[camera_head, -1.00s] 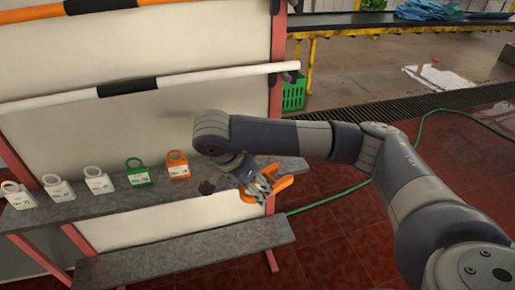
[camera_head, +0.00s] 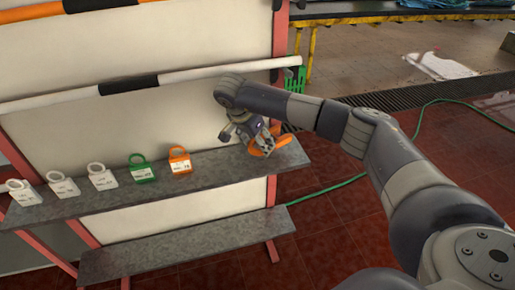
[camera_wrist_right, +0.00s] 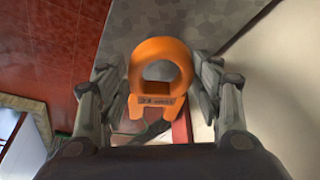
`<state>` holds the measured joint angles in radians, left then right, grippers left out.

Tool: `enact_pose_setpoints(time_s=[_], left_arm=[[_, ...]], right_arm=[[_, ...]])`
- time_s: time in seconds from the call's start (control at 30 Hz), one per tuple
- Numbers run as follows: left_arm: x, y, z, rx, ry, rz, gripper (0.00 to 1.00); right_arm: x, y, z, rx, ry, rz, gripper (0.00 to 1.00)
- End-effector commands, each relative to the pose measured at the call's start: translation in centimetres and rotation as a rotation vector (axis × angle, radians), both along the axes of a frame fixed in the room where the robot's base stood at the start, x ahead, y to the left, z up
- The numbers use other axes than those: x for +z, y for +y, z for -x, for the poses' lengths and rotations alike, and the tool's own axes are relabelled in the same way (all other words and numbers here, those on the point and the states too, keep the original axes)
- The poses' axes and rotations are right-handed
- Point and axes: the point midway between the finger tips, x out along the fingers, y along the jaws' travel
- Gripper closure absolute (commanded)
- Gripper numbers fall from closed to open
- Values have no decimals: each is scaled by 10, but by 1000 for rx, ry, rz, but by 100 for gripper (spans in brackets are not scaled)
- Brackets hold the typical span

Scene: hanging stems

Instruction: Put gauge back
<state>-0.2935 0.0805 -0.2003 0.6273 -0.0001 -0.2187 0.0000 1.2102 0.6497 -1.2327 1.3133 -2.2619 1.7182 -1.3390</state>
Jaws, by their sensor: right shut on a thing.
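The gauge (camera_wrist_right: 160,72) is an orange piece with a ring, two short prongs and a small dark-lettered label. It also shows in the head view (camera_head: 284,141), partly hidden by my gripper. My right gripper (camera_wrist_right: 158,92) is shut on it, with one finger on each side of the ring. In the head view, my right gripper (camera_head: 262,143) is at the right end of the grey upper shelf (camera_head: 215,178). I cannot tell whether the gauge touches the shelf. My left gripper is not in view.
Several ringed, labelled tags stand on the shelf's left and middle: white ones (camera_head: 102,178), a green one (camera_head: 142,170) and an orange one (camera_head: 180,161). A white bar with a black band (camera_head: 130,85) runs above. A lower grey shelf (camera_head: 190,248) is bare.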

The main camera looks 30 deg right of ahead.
Motion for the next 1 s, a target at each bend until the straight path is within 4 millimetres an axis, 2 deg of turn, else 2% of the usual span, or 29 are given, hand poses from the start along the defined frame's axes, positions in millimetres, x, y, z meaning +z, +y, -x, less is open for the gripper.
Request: enact_pose_setpoints(time_s=[0.3, 0.57, 0.6, 0.67, 0.7, 1.0], left_arm=[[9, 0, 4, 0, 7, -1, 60], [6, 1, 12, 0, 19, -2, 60], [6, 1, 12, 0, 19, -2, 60], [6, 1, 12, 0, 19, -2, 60], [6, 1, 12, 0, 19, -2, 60], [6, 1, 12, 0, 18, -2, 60]], right_arm=[[-34, 0, 1, -1, 2, 0, 74], [-36, 0, 0, 0, 1, 0, 74], [-36, 0, 0, 0, 1, -1, 36], [-36, 0, 0, 0, 1, -1, 22], [-36, 0, 0, 0, 1, -1, 20], [-35, 0, 1, 0, 1, -1, 20]])
